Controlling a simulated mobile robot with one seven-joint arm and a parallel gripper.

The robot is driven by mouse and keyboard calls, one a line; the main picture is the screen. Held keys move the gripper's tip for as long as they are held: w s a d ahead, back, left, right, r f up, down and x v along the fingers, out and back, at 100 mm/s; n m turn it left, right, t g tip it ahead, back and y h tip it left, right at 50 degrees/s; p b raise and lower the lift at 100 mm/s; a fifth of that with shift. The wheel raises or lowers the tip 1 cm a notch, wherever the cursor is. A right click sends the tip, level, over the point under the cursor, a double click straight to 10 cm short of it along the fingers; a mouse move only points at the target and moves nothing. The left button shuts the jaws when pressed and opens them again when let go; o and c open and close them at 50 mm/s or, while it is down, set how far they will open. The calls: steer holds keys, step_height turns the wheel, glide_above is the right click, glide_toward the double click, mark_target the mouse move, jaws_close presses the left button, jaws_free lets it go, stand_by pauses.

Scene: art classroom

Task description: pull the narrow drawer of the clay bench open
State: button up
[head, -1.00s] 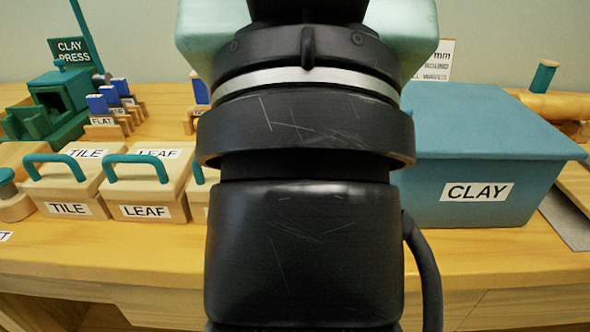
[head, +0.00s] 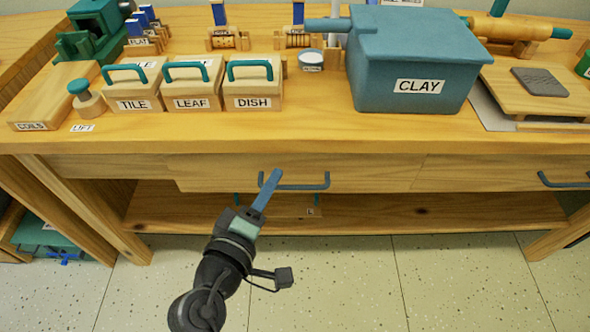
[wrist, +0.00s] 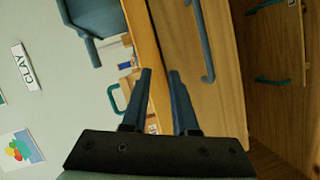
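The clay bench (head: 330,139) has a drawer front (head: 225,180) in the middle with a teal bar handle (head: 309,187). This front looks narrower than the drawer front to its right (head: 475,172), which is cut off by the picture edge. My gripper (head: 270,180) is in front of the middle drawer, near the left end of its handle. In the wrist view the two blue fingers (wrist: 160,73) stand apart with nothing between them. The handle (wrist: 203,45) lies to the right of the fingertips there, outside the gap. The drawer looks shut.
The right drawer has its own teal handle (head: 565,181). A teal CLAY tub (head: 415,65) and TILE, LEAF and DISH boxes (head: 252,90) stand on the bench top. A lower shelf (head: 390,214) runs under the drawers. The floor (head: 400,285) in front is clear.

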mark_target(295, 187)
steer(key=s+f+n+p, duration=0.1)
steer(key=s+f+n, duration=0.3)
steer(key=s+f, duration=0.15)
steer(key=shift+g+h, duration=0.3)
steer(key=x, duration=0.4)
steer(key=b+x, duration=0.1)
steer(key=x, duration=0.3)
steer(key=b+x, duration=0.1)
steer(key=x, duration=0.3)
steer(key=shift+w+a+f, duration=0.15)
steer(key=shift+w+f, duration=0.25)
steer(key=shift+f, duration=0.05)
jaws_close()
